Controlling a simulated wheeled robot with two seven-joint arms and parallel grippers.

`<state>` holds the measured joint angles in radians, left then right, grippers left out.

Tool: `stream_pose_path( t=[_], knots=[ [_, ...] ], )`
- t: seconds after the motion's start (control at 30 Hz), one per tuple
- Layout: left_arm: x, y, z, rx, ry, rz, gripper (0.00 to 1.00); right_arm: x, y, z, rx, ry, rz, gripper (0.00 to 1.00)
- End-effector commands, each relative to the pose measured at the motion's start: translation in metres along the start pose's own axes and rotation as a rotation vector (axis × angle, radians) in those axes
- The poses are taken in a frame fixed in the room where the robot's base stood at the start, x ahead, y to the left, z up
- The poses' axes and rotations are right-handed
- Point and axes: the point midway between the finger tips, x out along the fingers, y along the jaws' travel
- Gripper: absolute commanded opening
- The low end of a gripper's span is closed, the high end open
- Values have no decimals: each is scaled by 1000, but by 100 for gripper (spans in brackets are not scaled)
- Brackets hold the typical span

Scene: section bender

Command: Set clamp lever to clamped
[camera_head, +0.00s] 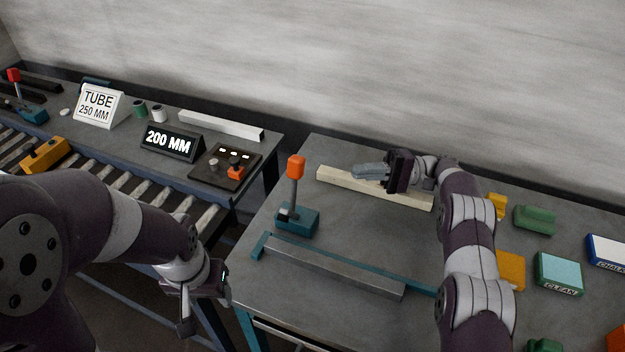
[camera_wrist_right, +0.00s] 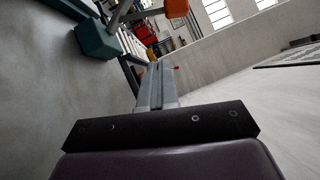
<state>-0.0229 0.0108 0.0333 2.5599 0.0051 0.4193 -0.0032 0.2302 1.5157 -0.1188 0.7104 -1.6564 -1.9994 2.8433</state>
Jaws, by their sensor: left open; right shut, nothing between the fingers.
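A lever with an orange knob (camera_head: 296,168) stands nearly upright on a teal base (camera_head: 298,220) on the right-hand table. In the right wrist view its teal base (camera_wrist_right: 97,40) and orange knob (camera_wrist_right: 177,8) show at the top, the knob cut by the edge. My right gripper (camera_head: 356,172) is shut and empty, to the right of the knob and apart from it, over the pale bar. Its closed grey fingers (camera_wrist_right: 157,88) point away in the right wrist view. My left gripper (camera_head: 206,308) is open and empty, low at the table's left edge.
A pale bar (camera_head: 330,177) lies at the back and a grey bar (camera_head: 330,272) at the front. Coloured blocks (camera_head: 535,220) sit on the right. A second lever with a red knob (camera_head: 14,75), a 200 MM display (camera_head: 172,142) and a button panel (camera_head: 222,166) are left.

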Motion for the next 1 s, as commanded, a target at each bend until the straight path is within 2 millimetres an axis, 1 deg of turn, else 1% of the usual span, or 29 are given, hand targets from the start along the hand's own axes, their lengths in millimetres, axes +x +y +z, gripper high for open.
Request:
stream_pose_path(
  t=[0.17, 0.27, 0.43, 0.6, 0.67, 0.7, 0.8, 1.0],
  knots=[
    [-3, 0, 0, 0, 0, 0, 57, 4, -2, 0, 0, 0, -1, 0],
    [-11, 0, -1, 0, 0, 0, 57, 17, -5, 0, 1, -1, -1, 0],
    [-27, 0, -3, 0, 0, 0, 57, 53, -6, 1, 1, -2, -1, 0],
    [-39, 0, -5, 0, 0, 0, 57, 90, -5, 1, 1, -1, -1, 0],
    [-43, 0, -5, 0, 0, 0, 57, 102, -4, 1, 0, 0, -1, 0],
    [-49, 0, -6, 0, 0, 0, 57, 108, -7, 5, 0, 1, -1, 0],
    [-57, 0, -7, 0, 0, 0, 57, 118, -6, 17, 0, 1, -2, 0],
    [-61, 0, -7, 0, 0, 0, 57, 128, -2, 27, -1, 2, -2, 0]
  ],
)
